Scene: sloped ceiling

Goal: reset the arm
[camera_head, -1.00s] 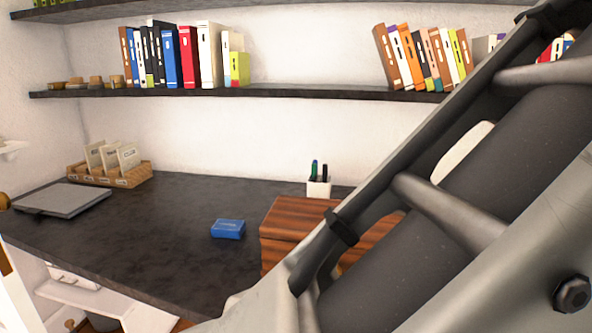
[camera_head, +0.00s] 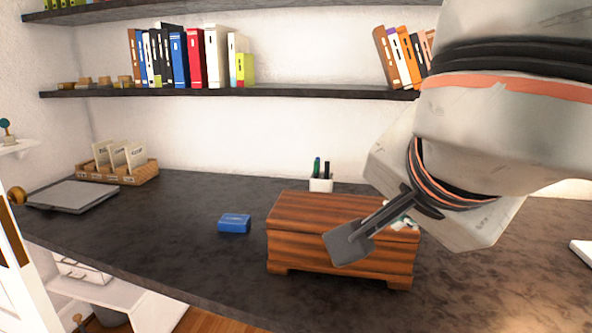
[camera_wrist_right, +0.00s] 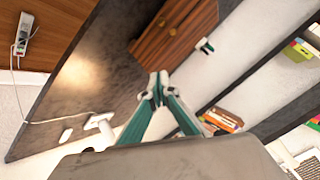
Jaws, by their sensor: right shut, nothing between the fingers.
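My right arm comes in from the right in the head view, and its gripper (camera_head: 352,240) hangs in front of the wooden box (camera_head: 342,262). The gripper looks like a dark flat finger there and hides part of the box's lid and front. In the right wrist view the two fingertips of my right gripper (camera_wrist_right: 158,88) meet, with nothing between them. The wooden box shows beyond them in that view (camera_wrist_right: 178,42). I cannot tell from the pictures whether the gripper touches the box. My left gripper is not in view.
A blue box (camera_head: 234,223) lies left of the wooden box on the dark desk (camera_head: 180,225). A pen cup (camera_head: 320,184) stands behind. A grey laptop (camera_head: 72,196) and a card tray (camera_head: 118,172) are at the left. A shelf (camera_head: 290,92) with books runs above. The desk's left middle is clear.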

